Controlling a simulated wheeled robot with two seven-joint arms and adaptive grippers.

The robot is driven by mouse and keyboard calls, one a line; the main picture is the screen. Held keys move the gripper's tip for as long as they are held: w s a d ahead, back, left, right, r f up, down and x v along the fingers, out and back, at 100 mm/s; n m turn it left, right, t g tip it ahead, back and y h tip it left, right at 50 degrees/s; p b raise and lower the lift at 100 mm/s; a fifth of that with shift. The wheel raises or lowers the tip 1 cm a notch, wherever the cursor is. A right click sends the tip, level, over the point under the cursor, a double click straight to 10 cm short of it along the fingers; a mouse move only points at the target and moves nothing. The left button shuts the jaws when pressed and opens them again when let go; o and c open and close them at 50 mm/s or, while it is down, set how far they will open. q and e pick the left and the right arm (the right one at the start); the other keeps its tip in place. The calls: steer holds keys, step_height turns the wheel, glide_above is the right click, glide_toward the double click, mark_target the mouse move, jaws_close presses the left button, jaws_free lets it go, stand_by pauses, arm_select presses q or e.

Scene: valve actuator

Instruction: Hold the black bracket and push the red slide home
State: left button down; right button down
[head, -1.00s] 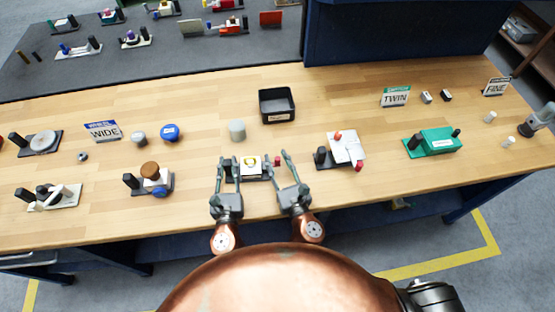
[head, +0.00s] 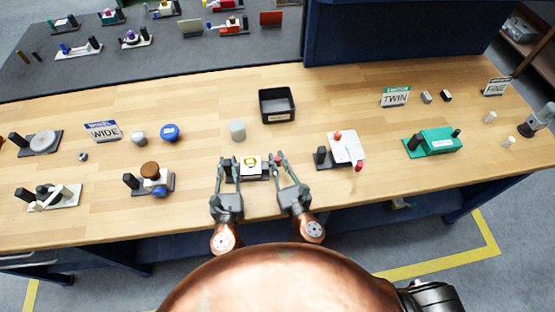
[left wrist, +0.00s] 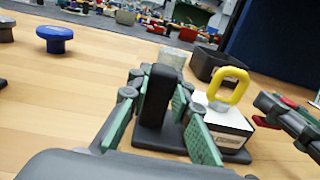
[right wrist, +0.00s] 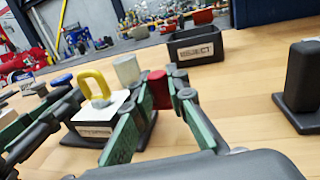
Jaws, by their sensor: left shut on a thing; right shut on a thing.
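The actuator's white block (head: 250,161) with a yellow ring (left wrist: 229,86) on top sits on a dark base between my grippers. The black bracket (left wrist: 157,96) stands upright at its left end. My left gripper (head: 227,162) is shut on the bracket, with a finger on each side of it in the left wrist view. The red slide (right wrist: 159,89) is at the right end of the block. My right gripper (head: 278,158) is shut on it. A finger hides part of the slide, so I cannot tell how large the gap to the block is.
A black bin (head: 277,105) and a pale grey cylinder (head: 237,130) stand behind the actuator. A white unit with a black post (head: 321,156) is to the right. A unit with a brown knob (head: 150,170) is to the left. The bench's front edge is close to my arms.

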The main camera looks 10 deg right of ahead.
mark_target(268, 165)
arm_select(q)
steer(key=shift+f, duration=0.35)
arm_select(e)
steer(key=shift+a, duration=1.5)
steer(key=c, duration=1.8)
jaws_free()
steer(key=shift+w, duration=0.1)
steer(key=shift+c, duration=0.2)
steer(key=s, duration=0.4)
steer(key=s+d, duration=0.1)
steer(key=s, duration=0.3)
steer(key=s+d, duration=0.1)
steer(key=s, duration=0.3)
steer(key=shift+d, duration=0.15)
arm_select(q)
steer(key=c, duration=2.1)
jaws_free()
arm_select(e)
steer(key=shift+w, duration=0.1)
arm_select(q)
steer(key=o, duration=0.4)
steer(key=shift+r, duration=0.2)
